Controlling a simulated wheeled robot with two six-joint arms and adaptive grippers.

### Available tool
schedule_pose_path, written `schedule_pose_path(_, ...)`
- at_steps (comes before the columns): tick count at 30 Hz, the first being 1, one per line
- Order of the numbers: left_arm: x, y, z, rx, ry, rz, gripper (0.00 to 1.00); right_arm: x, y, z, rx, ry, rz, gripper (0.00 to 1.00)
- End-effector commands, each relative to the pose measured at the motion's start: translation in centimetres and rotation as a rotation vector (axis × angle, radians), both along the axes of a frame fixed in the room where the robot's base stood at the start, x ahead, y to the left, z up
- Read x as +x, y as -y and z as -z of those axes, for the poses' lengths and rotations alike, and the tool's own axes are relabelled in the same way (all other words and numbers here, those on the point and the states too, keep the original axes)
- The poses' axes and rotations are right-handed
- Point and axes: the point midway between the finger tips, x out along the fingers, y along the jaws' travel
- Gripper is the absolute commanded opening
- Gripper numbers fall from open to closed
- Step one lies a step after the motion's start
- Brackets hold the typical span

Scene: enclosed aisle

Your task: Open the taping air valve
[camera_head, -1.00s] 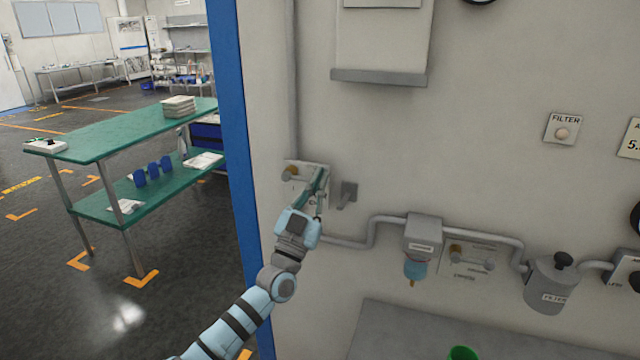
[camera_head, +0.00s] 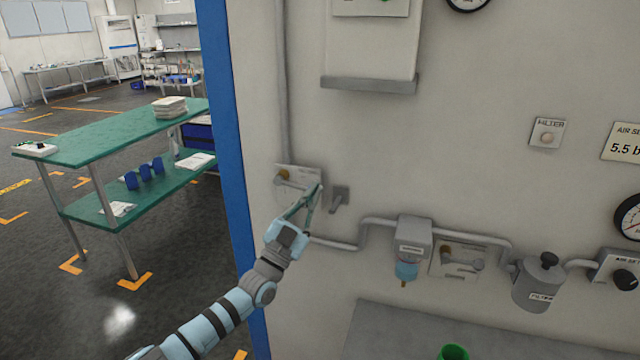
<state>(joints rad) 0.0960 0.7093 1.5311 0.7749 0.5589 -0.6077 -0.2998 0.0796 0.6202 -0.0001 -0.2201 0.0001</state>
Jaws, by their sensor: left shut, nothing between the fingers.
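A small wall panel (camera_head: 287,172) with a brass-coloured fitting and a grey lever is at the wall's left side, beside the blue post. Its label is too blurred to read, so I cannot tell whether it is the taping air valve. My left gripper (camera_head: 317,191) is shut and empty, with its fingertips over the panel's right edge. The fingers and gripper body hide part of the panel; I cannot tell whether they touch it. A grey bracket-like fitting (camera_head: 340,197) is just right of the fingertips. My right gripper is not in view.
A grey pipe (camera_head: 375,226) runs right to a regulator with a blue bowl (camera_head: 405,271), a second fitting panel (camera_head: 457,259) and a filter canister (camera_head: 537,284). A grey ledge (camera_head: 400,335) lies below. A green table (camera_head: 105,135) stands left beyond the blue post (camera_head: 232,180).

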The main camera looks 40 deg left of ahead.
Motion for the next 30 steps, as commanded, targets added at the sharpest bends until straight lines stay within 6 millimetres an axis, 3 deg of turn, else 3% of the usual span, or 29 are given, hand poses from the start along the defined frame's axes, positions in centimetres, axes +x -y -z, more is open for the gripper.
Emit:
schedule_pose_path(18,-1.5,-2.6,5.2,0.524,-0.228,-0.021,0.00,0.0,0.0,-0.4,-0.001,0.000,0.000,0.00)
schedule_pose_path(30,-2.5,-4.9,7.6,0.872,-0.377,-0.020,0.00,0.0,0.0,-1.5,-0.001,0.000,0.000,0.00)
